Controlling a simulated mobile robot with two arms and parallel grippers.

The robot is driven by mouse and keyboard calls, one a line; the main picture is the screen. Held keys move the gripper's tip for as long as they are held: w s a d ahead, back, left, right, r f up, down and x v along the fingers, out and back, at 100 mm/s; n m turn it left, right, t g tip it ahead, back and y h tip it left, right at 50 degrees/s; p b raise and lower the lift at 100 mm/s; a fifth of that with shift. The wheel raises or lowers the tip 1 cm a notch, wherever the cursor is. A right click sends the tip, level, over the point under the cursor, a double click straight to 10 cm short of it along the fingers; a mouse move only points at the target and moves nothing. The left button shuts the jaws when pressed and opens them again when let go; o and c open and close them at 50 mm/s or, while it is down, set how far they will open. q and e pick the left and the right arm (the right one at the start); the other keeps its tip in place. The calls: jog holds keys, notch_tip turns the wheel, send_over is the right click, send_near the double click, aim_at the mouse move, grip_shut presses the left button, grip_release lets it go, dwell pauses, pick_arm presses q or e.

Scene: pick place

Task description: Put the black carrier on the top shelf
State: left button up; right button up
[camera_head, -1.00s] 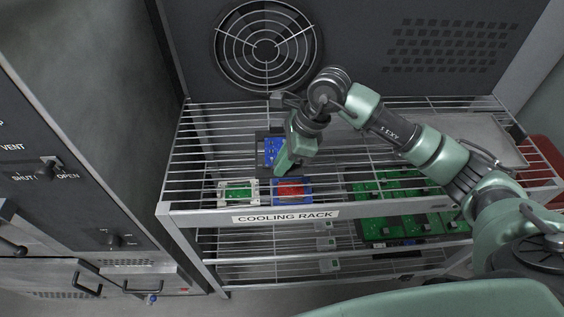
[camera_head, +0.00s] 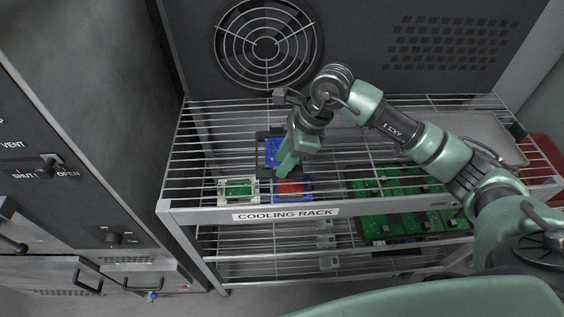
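The black carrier (camera_head: 260,152), a dark frame with a blue board in it, is at the left part of the top shelf (camera_head: 225,212) of the cooling rack. The arm covers its right side. My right gripper (camera_head: 287,167) points down just right of the carrier, above a blue carrier with a red board (camera_head: 291,188). Its fingertips are hard to make out, and I cannot tell whether they are open, shut or touching anything. My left gripper is not in view.
A white carrier with a green board (camera_head: 238,189) sits left of the blue one. Several green boards (camera_head: 385,185) show at the right, partly through the wires. A grey tray (camera_head: 470,135) lies at the back right. A dark cabinet (camera_head: 95,100) stands left of the rack.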

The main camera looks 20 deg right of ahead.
jog(key=b+v, duration=0.2)
jog(key=v, duration=0.8)
jog(key=shift+r, duration=0.4)
jog(key=shift+s+d, duration=0.15)
